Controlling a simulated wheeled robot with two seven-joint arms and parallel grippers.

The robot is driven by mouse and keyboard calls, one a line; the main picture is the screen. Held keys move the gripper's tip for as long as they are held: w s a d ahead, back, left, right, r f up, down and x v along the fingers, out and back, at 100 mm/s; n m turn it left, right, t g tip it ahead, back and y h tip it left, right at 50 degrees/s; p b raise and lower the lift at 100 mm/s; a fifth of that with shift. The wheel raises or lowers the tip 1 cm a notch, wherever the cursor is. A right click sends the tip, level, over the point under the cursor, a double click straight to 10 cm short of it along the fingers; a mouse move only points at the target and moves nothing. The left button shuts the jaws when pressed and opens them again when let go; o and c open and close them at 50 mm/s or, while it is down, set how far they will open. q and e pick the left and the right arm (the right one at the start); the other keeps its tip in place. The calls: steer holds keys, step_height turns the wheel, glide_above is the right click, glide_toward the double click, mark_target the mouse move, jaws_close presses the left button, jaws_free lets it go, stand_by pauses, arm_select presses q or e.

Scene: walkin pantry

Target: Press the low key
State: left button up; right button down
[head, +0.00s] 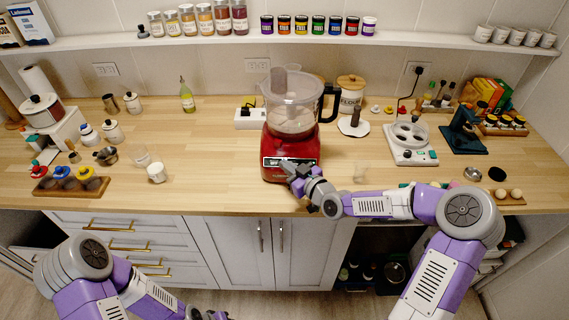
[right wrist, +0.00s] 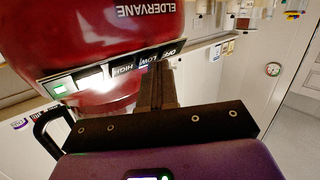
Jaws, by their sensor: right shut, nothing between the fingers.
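The red food processor (head: 290,147) stands on the wooden counter, with a clear bowl on top and a key panel low on its front. In the right wrist view the panel carries keys marked OFF (right wrist: 172,50), LOW (right wrist: 147,57) and HIGH (right wrist: 123,69), plus a pale blank key (right wrist: 90,78) and a green light (right wrist: 59,88). My right gripper (head: 289,167) is shut and empty, its fingertips (right wrist: 157,68) right at the panel by the LOW and OFF keys. I cannot tell whether they touch. My left gripper (head: 212,315) is only partly seen at the bottom edge.
The counter just left of the food processor is clear.

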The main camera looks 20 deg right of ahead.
steer(key=shift+s+a+r, duration=0.15)
steer(key=shift+s+r, duration=0.2)
steer(key=shift+s, duration=0.2)
steer(key=s+r, duration=0.1)
steer(key=s+a+p, duration=0.1)
steer(key=s+r+p, duration=0.1)
steer(key=s, duration=0.1)
steer(key=shift+a+r, duration=0.15)
steer(key=shift+r, duration=0.2)
stand_by(0.7)
